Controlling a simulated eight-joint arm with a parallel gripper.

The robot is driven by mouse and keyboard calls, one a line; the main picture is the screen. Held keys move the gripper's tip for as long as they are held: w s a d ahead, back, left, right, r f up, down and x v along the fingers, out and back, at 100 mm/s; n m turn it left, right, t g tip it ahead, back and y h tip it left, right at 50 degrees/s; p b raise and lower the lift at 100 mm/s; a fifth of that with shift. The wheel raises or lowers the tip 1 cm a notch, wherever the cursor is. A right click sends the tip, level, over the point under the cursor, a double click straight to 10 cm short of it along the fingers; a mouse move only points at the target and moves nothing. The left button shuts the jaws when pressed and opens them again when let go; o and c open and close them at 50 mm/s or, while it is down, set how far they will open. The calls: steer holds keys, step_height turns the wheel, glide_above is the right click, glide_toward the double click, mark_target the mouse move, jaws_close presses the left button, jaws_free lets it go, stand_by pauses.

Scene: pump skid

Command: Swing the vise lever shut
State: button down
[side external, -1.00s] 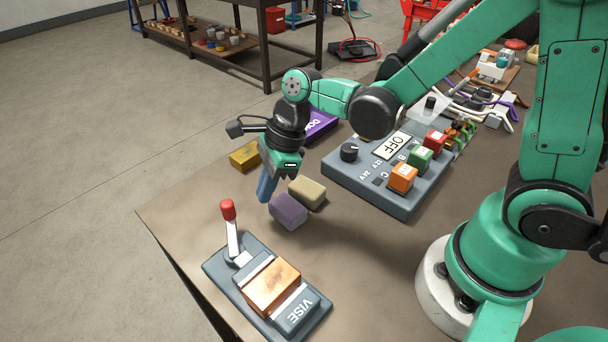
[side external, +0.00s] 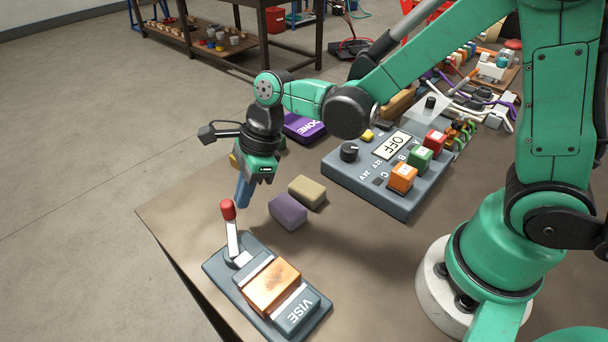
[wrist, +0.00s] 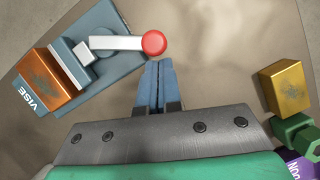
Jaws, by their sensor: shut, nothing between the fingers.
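The vise (side external: 308,310) sits on the table's near left part, with a dark base and an orange-brown block (side external: 272,287) between its jaws. Its lever (side external: 232,238) is a white arm with a red knob (side external: 228,210), standing up from the vise's far end in the side view. In the wrist view the lever (wrist: 115,43) reaches right from the vise (wrist: 37,97), ending in the red knob (wrist: 154,43). My gripper (side external: 242,205) is shut and empty, its blue fingers pointing down beside the knob. In the wrist view the fingertips (wrist: 159,65) lie just below the knob; contact cannot be told.
A purple block (side external: 288,212) and a tan block (side external: 307,192) lie right of my gripper. A control box (side external: 375,185) reading OFF, with colored buttons, stands farther right. A purple DONE pad (side external: 305,127) lies behind my gripper. A yellow block (wrist: 287,87) shows in the wrist view.

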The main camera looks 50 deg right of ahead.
steer(key=shift+w+a+n, duration=0.15)
steer(key=shift+w+n, duration=0.1)
steer(key=shift+n, duration=0.15)
steer(key=n, duration=0.1)
steer(key=w+a+n+g, duration=0.1)
steer(key=n, duration=0.1)
steer(key=shift+w+a+g, duration=0.25)
steer(key=shift+a+g, duration=0.05)
steer(key=a+n, duration=0.1)
steer(key=n, duration=0.1)
steer(key=w+a+n+g, duration=0.1)
steer(key=n, duration=0.1)
steer(key=shift+a+n+g, duration=0.3)
steer(key=shift+a+n, duration=0.05)
steer(key=shift+n, duration=0.05)
steer(key=shift+a, duration=1.5)
steer(key=shift+w, duration=0.1)
